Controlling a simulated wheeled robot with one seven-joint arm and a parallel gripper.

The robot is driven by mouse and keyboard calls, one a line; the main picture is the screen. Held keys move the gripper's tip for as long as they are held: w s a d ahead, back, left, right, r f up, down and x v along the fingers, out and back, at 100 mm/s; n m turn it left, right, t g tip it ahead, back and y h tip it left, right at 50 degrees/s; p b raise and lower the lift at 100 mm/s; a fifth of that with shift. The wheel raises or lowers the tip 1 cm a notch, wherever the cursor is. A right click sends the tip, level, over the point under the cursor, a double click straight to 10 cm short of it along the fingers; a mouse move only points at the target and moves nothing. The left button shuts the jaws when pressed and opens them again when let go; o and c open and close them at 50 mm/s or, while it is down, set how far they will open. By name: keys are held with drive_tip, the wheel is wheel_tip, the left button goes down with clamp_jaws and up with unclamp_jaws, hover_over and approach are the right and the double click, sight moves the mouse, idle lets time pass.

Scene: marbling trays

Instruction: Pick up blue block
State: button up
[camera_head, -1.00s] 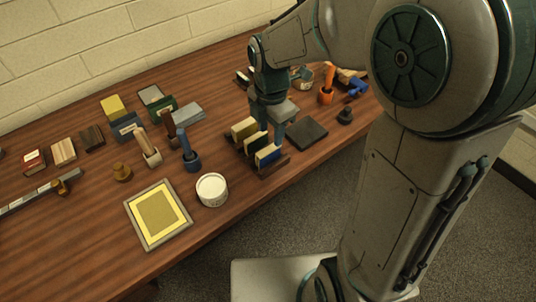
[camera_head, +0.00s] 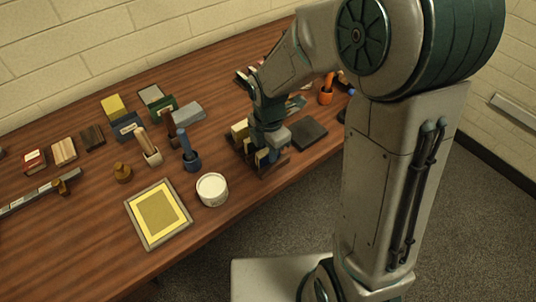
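The blue block (camera_head: 262,158) stands in a dark wooden rack (camera_head: 272,170) near the front edge of the table, and only a small part of it shows. My gripper (camera_head: 268,151) is lowered over the front end of the rack, right at the blue block, and hides most of it. The fingers are small and partly hidden, so I cannot tell whether they touch or close on the block. A yellowish block (camera_head: 240,131) stands in the rack behind my gripper.
A dark flat slab (camera_head: 308,133) lies right of the rack. A white tub (camera_head: 212,189), a blue holder (camera_head: 191,160) and a framed yellow tray (camera_head: 158,213) are to the left. Several blocks and an orange holder (camera_head: 326,94) stand farther back.

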clamp_jaws()
drive_tip(key=shift+r, duration=0.1)
drive_tip(key=shift+r, duration=0.55)
wheel_tip(320, 180, up, 3)
drive_tip(key=shift+w+f, duration=0.1)
drive_tip(key=w+d+r, duration=0.3)
drive_tip(key=d+r, duration=0.4)
drive_tip(key=d, duration=0.4)
drive_tip(key=shift+w+b, duration=0.2)
drive_tip(key=shift+b, duration=0.2)
